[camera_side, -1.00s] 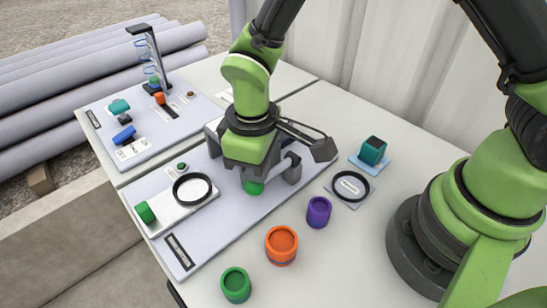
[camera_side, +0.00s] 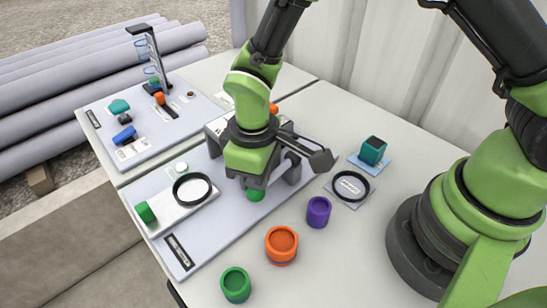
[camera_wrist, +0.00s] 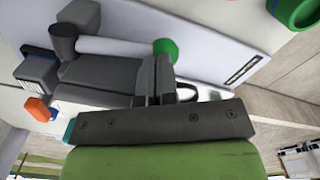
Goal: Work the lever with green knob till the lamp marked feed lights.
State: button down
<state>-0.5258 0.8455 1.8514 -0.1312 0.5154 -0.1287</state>
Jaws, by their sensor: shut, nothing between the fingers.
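The green knob (camera_side: 255,195) shows below my gripper (camera_side: 252,184) in the side view, partly hidden by it. In the wrist view the knob (camera_wrist: 166,49) sits at the end of a pale lever arm (camera_wrist: 112,46) that comes from a dark pivot (camera_wrist: 63,40). My gripper (camera_wrist: 155,62) is shut and empty, with its fingertips close by the knob; I cannot tell whether they touch.
A black ring (camera_side: 208,184) and a green cylinder (camera_side: 145,212) are on the near panel (camera_side: 205,240). Orange (camera_side: 282,258), purple (camera_side: 318,212) and green (camera_side: 236,285) cups stand in front. A second panel (camera_side: 185,125) with a dark post lies at back left.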

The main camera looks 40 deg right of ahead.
jog(key=shift+r, duration=3.85)
jog(key=shift+r, duration=0.1)
notch_tip(320, 180, up, 6)
jog(key=m+t+y, duration=0.1)
jog(key=m, duration=0.1)
send_over(274, 177)
jog(key=s+d+r+m+t+y, duration=0.1)
jog(key=s+d+r+m+t, duration=0.2)
jog(key=s+d+r+m, duration=0.45)
jog(key=s+d+r+t, duration=0.2)
jog(key=s+r+t, duration=0.1)
jog(key=s, duration=0.2)
jog(key=shift+d+r, duration=0.15)
jog(key=shift+d, duration=0.1)
jog(key=shift+s+m, duration=0.1)
jog(key=shift+m, duration=0.15)
